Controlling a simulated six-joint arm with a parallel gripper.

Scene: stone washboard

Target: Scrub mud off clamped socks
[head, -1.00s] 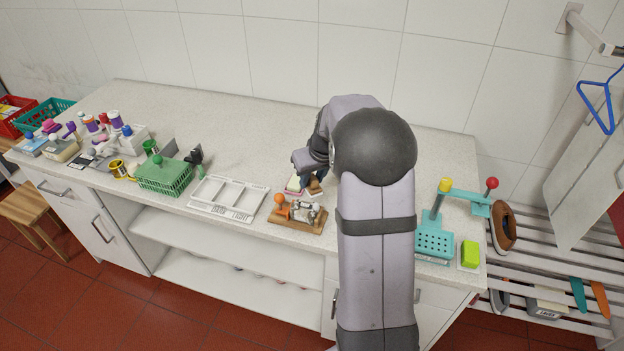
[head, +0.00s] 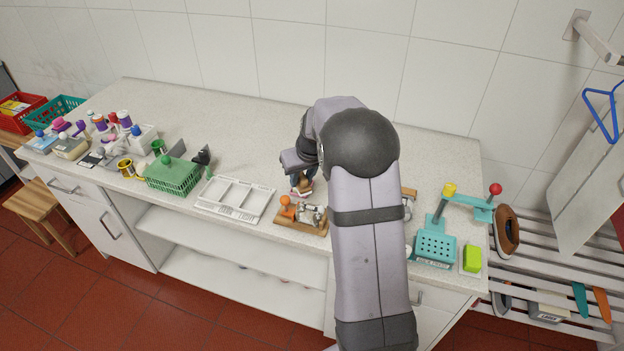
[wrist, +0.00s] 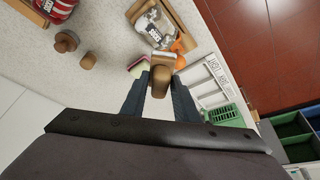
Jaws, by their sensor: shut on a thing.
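My gripper (wrist: 161,90) is shut on a brown wooden-handled brush (wrist: 161,78); a pale strip shows at the brush's far end. The brush also shows below my gripper in the head view (head: 304,188). Just beyond it in the wrist view is a wooden clamp board (wrist: 183,17) with an orange knob (wrist: 178,47) and a grey and white bundle (wrist: 155,27) on it, perhaps the clamped socks. The board is just in front of my gripper in the head view (head: 292,224). Mud cannot be made out.
A pink and yellow sponge (wrist: 139,67) lies beside the brush. Two brown knob-like pieces (wrist: 67,42) stand further off. A white divided tray (head: 235,198) and green basket (head: 172,177) are left of the board. A teal press (head: 435,248) is at the right. The back counter is clear.

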